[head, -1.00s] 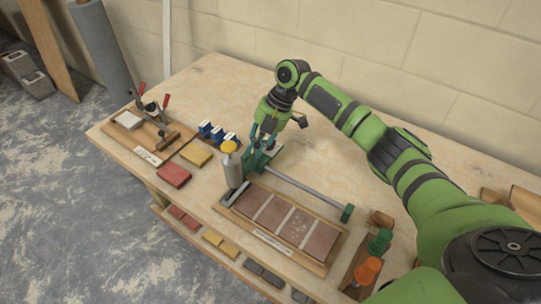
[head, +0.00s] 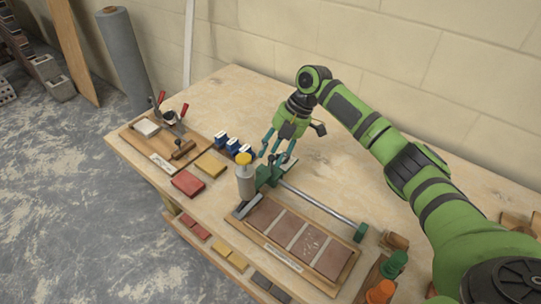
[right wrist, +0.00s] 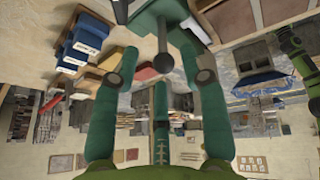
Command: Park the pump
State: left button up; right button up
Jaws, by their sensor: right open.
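A grey cylinder with a yellow top (head: 245,180), which looks like the pump, stands upright on the bench at the near left end of a tile board. Beside it, to the right, is a green block (head: 268,176) at one end of a metal rod. My right gripper (head: 275,154) is open, pointing down just behind and above this block. In the right wrist view its green fingers (right wrist: 160,62) are spread, with a dark ball-ended lever (right wrist: 162,62) between them. I cannot tell whether they touch the block. My left gripper is out of view.
The tile board (head: 345,272) holds several brown tiles, with the rod (head: 320,205) along its back. The bench behind is bare.

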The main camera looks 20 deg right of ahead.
jog(key=v, duration=0.9)
jog(key=shift+r, duration=0.45)
jog(key=shift+w+d, duration=0.1)
